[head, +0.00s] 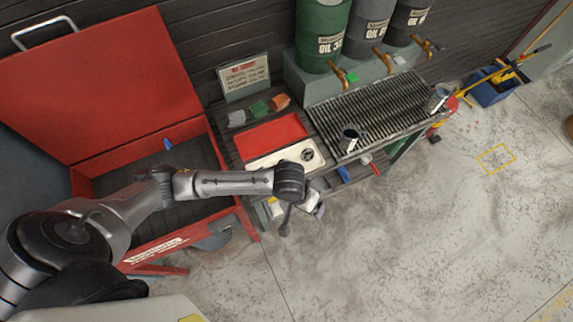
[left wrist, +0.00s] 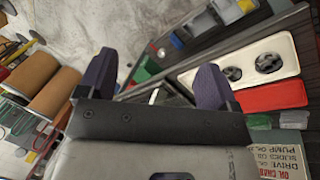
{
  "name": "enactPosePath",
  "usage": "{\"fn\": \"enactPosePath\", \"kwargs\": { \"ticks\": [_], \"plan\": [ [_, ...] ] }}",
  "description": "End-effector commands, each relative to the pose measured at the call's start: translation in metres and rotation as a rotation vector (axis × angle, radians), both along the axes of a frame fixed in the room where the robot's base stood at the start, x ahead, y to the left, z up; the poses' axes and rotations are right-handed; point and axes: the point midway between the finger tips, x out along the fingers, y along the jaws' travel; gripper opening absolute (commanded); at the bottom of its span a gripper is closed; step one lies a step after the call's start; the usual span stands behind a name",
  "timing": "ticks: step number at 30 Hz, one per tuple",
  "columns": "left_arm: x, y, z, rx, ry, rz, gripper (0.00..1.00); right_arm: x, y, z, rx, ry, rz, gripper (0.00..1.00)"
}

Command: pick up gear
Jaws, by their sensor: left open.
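Two dark round gears (left wrist: 232,73) (left wrist: 268,62) lie on a white tray (left wrist: 289,46) to the right of my fingers in the left wrist view. In the head view one gear (head: 308,155) shows on the white tray (head: 262,161), and my wrist lies in front of part of the tray. My left gripper (head: 303,212) is over the front edge of the bench. In the left wrist view its two dark fingers (left wrist: 157,82) are apart with nothing held between them. My right gripper is in neither view.
A red tray (head: 270,135) lies behind the white one. A ribbed grate (head: 372,112) with a metal cup (head: 351,136) is to the right, below oil drums (head: 321,30). An open red chest (head: 110,85) stands left. The floor in front (head: 400,230) is clear.

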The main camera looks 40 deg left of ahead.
Motion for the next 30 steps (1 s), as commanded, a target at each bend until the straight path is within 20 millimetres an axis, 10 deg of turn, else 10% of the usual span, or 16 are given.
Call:
{"fn": "enactPosePath", "kwargs": {
  "ticks": [6, 15, 30],
  "plan": [
    [0.062, 0.075, -0.057, 0.119, 0.149, 0.36, 0.85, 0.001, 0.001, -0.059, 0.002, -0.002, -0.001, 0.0],
    [0.11, 0.167, -0.066, 0.19, 0.24, 0.822, 0.85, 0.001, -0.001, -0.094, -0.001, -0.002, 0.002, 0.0],
    [0.121, 0.195, -0.118, 0.198, 0.261, 0.97, 0.85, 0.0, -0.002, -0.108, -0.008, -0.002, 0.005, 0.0]
  ]
}}
